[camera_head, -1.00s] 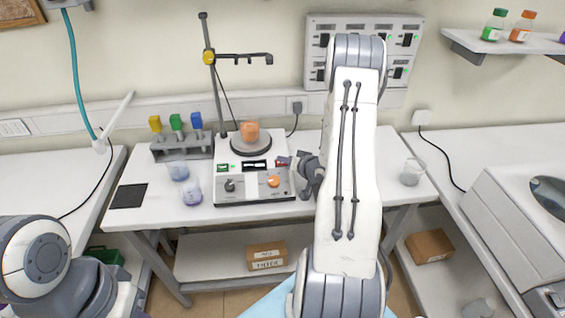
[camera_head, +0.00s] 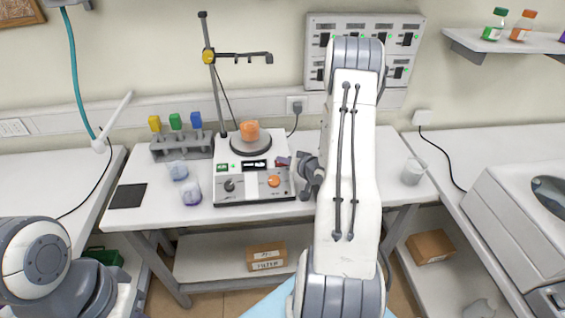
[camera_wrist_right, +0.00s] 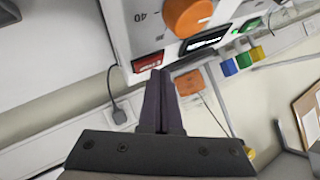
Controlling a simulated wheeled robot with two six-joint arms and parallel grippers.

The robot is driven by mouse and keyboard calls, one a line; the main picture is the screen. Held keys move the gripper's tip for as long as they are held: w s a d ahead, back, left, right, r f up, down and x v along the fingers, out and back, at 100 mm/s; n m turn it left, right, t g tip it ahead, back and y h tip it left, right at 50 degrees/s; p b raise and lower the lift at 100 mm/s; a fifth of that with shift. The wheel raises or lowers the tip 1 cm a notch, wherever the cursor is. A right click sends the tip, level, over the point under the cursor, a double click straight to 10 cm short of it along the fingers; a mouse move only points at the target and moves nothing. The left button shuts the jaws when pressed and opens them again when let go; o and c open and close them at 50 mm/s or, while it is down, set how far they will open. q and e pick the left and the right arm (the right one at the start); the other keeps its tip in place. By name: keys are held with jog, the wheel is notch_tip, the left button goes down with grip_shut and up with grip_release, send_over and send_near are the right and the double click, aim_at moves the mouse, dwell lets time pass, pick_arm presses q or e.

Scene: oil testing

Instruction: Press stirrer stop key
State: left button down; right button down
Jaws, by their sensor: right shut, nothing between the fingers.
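The stirrer (camera_head: 250,190) is a white and grey unit with a round plate on the bench, and an orange-filled vessel (camera_head: 249,131) stands on the plate. Its front panel has a green key (camera_head: 222,168), a dark display, two knobs and a red key (camera_wrist_right: 148,62) at the right end. My right gripper (camera_wrist_right: 160,75) is shut and empty. Its fingertips are at the edge of the red key in the wrist view; I cannot tell whether they touch. In the head view the gripper reaches in from the right. My left gripper is out of view.
A rack with yellow, green and blue caps (camera_head: 182,146) and two beakers (camera_head: 191,193) stand left of the stirrer. A stand (camera_head: 213,80) rises behind it. Another beaker (camera_head: 412,172) is right of my right arm. A black pad (camera_head: 127,196) lies at the bench's left.

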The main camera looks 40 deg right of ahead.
jog(key=shift+w+f+b, duration=0.15)
jog(key=shift+f+b, duration=0.15)
jog(key=shift+f, duration=0.1)
dwell(0.3)
jog(key=shift+r, duration=0.1)
jog(key=shift+s+a+r+p, duration=0.1)
jog(key=shift+s+r+p, duration=0.2)
jog(key=shift+r+p, duration=0.4)
jog(key=r+p, duration=0.1)
jog(key=s+r+p, duration=0.1)
jog(key=r, duration=0.1)
jog(key=a+r+p, duration=0.1)
jog(key=shift+s+r+p, duration=0.2)
jog(key=shift+r+p, duration=0.1)
jog(key=shift+r, duration=0.1)
jog(key=shift+w, duration=0.1)
dwell(0.7)
